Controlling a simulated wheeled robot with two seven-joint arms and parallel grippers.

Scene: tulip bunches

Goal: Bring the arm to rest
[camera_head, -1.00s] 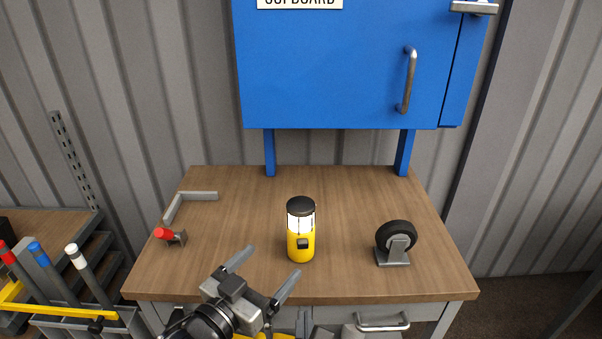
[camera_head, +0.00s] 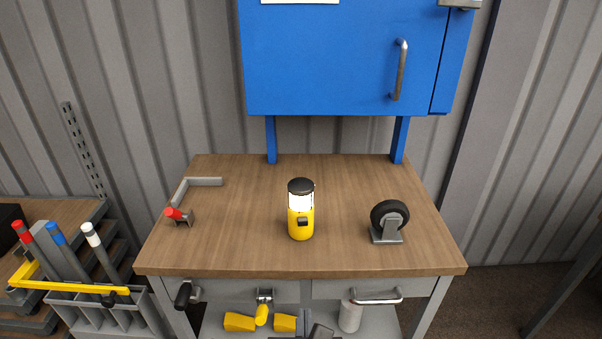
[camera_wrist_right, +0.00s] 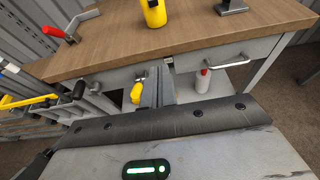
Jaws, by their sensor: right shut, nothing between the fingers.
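My right gripper (camera_head: 319,332) shows only as a small grey tip at the bottom edge of the head view, in front of the workbench (camera_head: 330,267) and below its top. In the right wrist view its fingers (camera_wrist_right: 156,88) are together with nothing between them, pointing toward the bench front. The yellow lantern (camera_head: 300,223) stands upright and lit on the bench top, apart from the gripper. It also shows in the wrist view (camera_wrist_right: 154,13), cut off at the top. My left gripper is in neither view.
A caster wheel (camera_head: 389,219) stands right on the bench; a red-handled clamp (camera_head: 178,215) lies left. A blue cupboard (camera_head: 340,60) is above. Drawer handles (camera_head: 376,300) jut from the front. Yellow items (camera_head: 240,322) and a white bottle (camera_head: 349,316) sit below. A tube rack (camera_head: 100,312) stands left.

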